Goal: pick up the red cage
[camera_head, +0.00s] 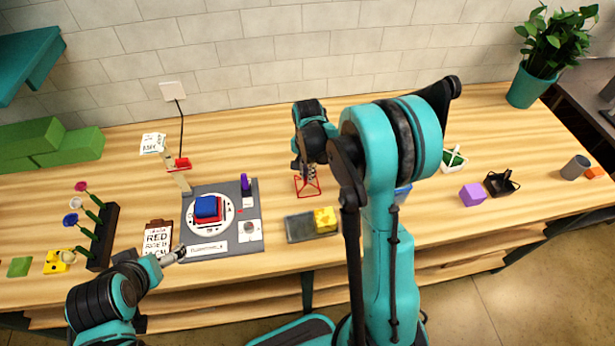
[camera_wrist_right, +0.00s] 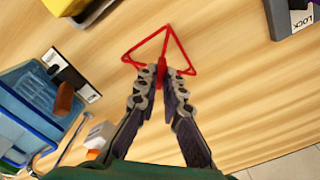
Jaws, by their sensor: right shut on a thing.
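The red cage (camera_head: 308,187) is a small frame of thin red rods, right of the grey station board at the middle of the table. In the right wrist view its triangular outline (camera_wrist_right: 146,41) shows beyond the fingers. My right gripper (camera_head: 309,171) is above it, pointing down. In the wrist view my right gripper (camera_wrist_right: 162,76) is shut on the cage's red middle part. I cannot tell whether the cage touches the table. My left gripper (camera_head: 173,256) is at the table's front edge, near the clipboard and apart from the cage; its jaws are too small to read.
A grey tray (camera_head: 299,228) with a yellow block (camera_head: 325,219) lies in front of the cage. The grey board (camera_head: 247,205) with blue and red blocks is to the left. A purple block (camera_head: 472,195) and white-framed holder (camera_head: 454,160) stand to the right. Bare wood lies behind the cage.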

